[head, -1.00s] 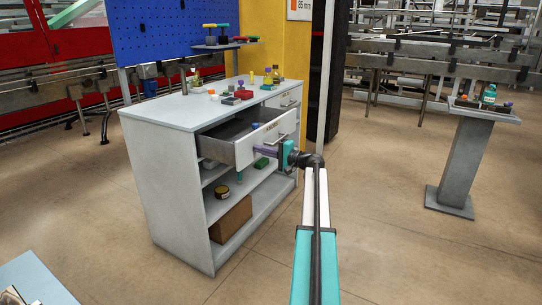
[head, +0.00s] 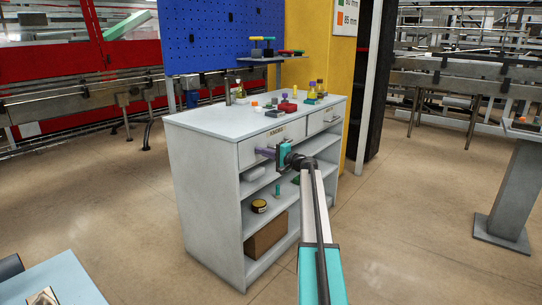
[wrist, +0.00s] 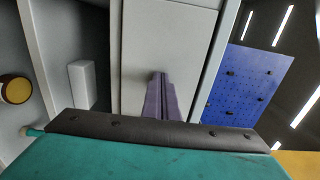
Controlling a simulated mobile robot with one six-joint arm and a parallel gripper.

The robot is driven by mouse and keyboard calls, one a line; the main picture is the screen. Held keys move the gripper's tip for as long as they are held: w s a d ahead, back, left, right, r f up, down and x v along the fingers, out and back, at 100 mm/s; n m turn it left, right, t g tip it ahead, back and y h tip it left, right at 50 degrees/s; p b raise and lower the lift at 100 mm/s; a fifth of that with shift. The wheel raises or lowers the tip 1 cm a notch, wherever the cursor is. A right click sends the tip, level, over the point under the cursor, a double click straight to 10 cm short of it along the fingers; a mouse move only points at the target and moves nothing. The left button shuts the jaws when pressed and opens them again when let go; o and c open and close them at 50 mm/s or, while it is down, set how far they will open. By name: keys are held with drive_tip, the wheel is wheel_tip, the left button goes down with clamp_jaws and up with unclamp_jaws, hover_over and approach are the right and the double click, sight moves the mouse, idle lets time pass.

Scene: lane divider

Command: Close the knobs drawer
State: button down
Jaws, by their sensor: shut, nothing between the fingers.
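The knobs drawer (head: 290,133), grey with a label on its front, sits in the upper left of the grey cabinet (head: 208,180). In the head view its front looks flush with the cabinet and no inside shows. My gripper (head: 264,153) is shut and empty, with its purple fingers at the lower part of the drawer front. In the wrist view the shut fingers (wrist: 159,82) point at the pale drawer front (wrist: 165,40). I cannot tell whether the tips touch it. My gripper hides part of the drawer's lower edge and handle area.
A second drawer (head: 324,119) on the right looks shut. A brown box (head: 267,237) and a round tin (head: 259,205) lie on the open shelves.

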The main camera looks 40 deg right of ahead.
drive_tip(key=shift+w+a+r, duration=0.15)
drive_tip(key=shift+w+r, duration=0.1)
drive_tip(key=shift+w, duration=0.15)
drive_tip(key=shift+r, duration=0.1)
drive_tip(key=shift+s, duration=0.1)
drive_tip(key=v, duration=1.4)
drive_tip(key=shift+s+f, duration=0.35)
